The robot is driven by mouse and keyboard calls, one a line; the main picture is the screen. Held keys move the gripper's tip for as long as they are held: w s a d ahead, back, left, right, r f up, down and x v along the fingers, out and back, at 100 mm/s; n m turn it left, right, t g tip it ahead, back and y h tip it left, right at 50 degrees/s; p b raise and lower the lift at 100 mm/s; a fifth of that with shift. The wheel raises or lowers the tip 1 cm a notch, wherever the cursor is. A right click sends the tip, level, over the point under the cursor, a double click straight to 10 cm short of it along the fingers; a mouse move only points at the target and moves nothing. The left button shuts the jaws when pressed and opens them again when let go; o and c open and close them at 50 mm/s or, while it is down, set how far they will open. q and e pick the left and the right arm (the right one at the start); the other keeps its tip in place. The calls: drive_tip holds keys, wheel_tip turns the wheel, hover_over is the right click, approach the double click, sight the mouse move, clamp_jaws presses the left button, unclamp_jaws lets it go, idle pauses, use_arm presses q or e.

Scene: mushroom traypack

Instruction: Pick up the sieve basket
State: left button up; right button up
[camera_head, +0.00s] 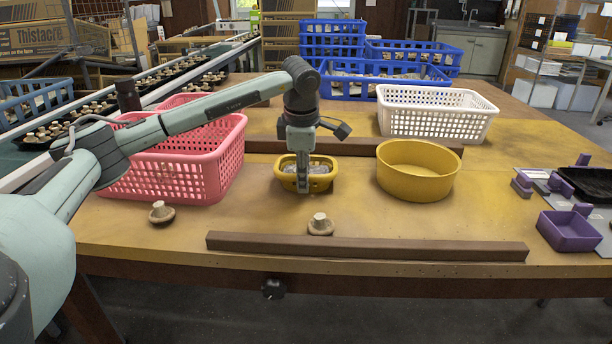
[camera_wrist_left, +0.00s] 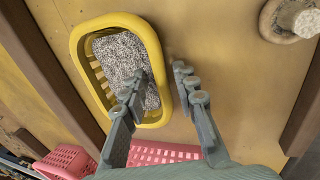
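The sieve basket (camera_head: 283,183) is a small yellow oval basket with a grey speckled mesh inside. It stands on the yellow-brown table between the pink crate and the yellow round bowl. In the left wrist view the sieve basket (camera_wrist_left: 82,72) fills the upper left. My left gripper (camera_head: 303,188) points down at its near side. In the left wrist view the gripper (camera_wrist_left: 160,74) is open, with one finger over the mesh and the other outside the rim. Whether either finger touches the rim cannot be told. My right gripper is not in view.
A pink crate (camera_head: 160,172) stands left and a yellow bowl (camera_head: 418,186) right. A white crate (camera_head: 430,119) is behind. Wooden bars lie behind (camera_head: 265,147) and in front (camera_head: 365,246). Mushrooms lie on the table, one (camera_head: 320,225) nearby and one (camera_head: 161,212) further left. Purple trays (camera_head: 568,232) are far right.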

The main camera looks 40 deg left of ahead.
use_arm(q)
clamp_jaws()
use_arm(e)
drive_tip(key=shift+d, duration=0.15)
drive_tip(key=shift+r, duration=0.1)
